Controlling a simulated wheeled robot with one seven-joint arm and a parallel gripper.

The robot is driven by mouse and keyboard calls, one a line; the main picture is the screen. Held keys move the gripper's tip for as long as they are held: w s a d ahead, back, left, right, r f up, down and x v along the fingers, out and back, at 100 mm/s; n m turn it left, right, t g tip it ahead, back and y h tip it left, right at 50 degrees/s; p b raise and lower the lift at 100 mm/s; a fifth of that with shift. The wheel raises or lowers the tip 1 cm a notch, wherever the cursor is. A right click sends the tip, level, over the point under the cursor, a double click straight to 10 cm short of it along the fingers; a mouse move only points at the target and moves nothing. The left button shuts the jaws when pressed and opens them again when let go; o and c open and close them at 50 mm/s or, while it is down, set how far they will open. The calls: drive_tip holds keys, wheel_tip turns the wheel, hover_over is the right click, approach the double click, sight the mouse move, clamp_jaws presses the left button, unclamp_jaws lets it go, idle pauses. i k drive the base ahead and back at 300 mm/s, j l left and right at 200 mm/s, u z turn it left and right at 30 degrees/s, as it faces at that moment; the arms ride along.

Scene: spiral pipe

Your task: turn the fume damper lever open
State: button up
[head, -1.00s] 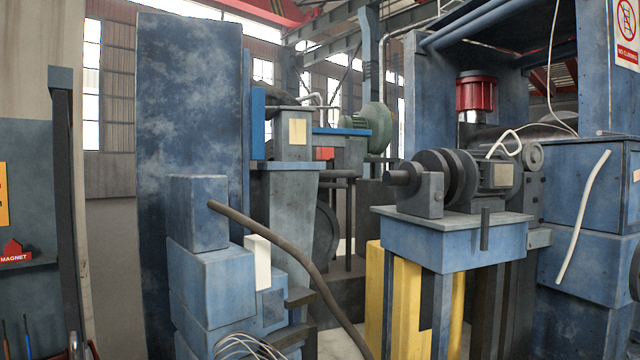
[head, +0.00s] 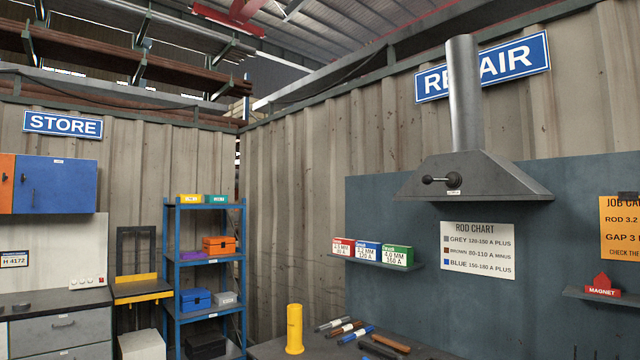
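The fume damper lever (head: 436,180) is a short dark bar with a ball end, on the front of the grey fume hood (head: 480,177). It lies about level, its ball to the left and its round pivot to the right. A small white label, too small to read, sits below the pivot. A grey round duct (head: 463,95) rises from the hood. My gripper is not in view.
Below the hood is a bench (head: 300,347) with a yellow cylinder (head: 295,329) and several rods. A small shelf (head: 378,262) holds three boxes. A blue rack (head: 207,270) stands left of the bench. A magnet shelf (head: 603,294) juts out at right.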

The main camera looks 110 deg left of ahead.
sight(427, 179)
drive_tip(key=u, duration=2.8)
